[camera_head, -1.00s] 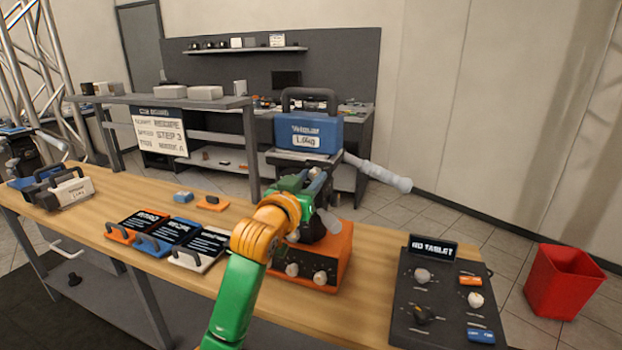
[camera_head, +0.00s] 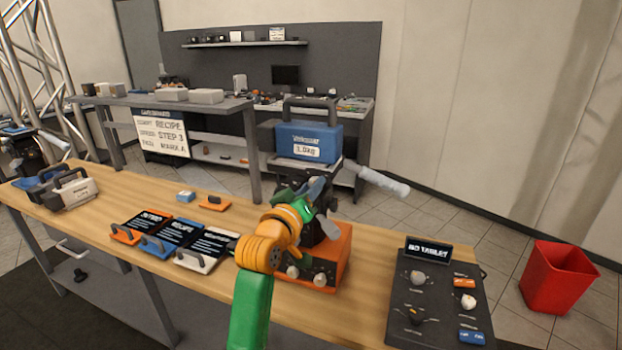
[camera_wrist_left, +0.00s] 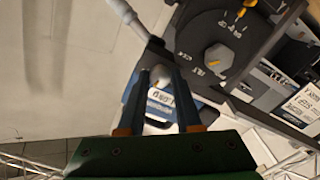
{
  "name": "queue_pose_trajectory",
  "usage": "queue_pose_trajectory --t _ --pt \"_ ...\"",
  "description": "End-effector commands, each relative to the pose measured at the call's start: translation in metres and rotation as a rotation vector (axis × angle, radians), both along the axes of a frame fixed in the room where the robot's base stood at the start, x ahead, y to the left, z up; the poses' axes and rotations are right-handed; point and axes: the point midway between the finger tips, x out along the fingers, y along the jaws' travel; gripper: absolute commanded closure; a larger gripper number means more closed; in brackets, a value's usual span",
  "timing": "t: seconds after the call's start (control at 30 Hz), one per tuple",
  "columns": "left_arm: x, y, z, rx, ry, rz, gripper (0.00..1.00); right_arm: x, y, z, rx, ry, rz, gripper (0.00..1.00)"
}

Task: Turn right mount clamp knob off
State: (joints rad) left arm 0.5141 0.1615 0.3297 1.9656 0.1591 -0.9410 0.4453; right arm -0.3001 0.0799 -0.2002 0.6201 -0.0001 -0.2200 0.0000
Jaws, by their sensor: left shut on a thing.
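The mount stands on an orange base (camera_head: 335,265) on the wooden table, with a blue case (camera_head: 310,143) marked with a weight on its top plate. A light handle (camera_head: 382,181) sticks out to the right. My left gripper (camera_head: 318,188) is at the mount's head, just below the case, and partly hides it. In the left wrist view its two fingers (camera_wrist_left: 162,98) are close on a small light grey knob (camera_wrist_left: 161,75). A second grey hexagonal knob (camera_wrist_left: 217,57) sits beside it on a dark round dial, apart from the fingers. My right gripper is out of view.
Three label plates with handles (camera_head: 170,240) lie left of the base. A dark control board (camera_head: 435,300) with knobs lies to the right. A red bin (camera_head: 558,278) stands on the floor. Table between base and board is clear.

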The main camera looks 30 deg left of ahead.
Motion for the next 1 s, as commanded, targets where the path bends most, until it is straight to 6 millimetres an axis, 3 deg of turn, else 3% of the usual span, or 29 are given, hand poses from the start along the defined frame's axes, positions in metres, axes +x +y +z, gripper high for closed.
queue_pose_trajectory --t 0.5,1.0 --pt "0.0 0.0 0.005 -0.479 -0.113 0.001 1.0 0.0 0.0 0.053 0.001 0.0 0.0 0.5" --pt "0.0 0.0 0.002 -0.857 -0.205 0.001 1.0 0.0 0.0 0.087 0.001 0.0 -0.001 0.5"
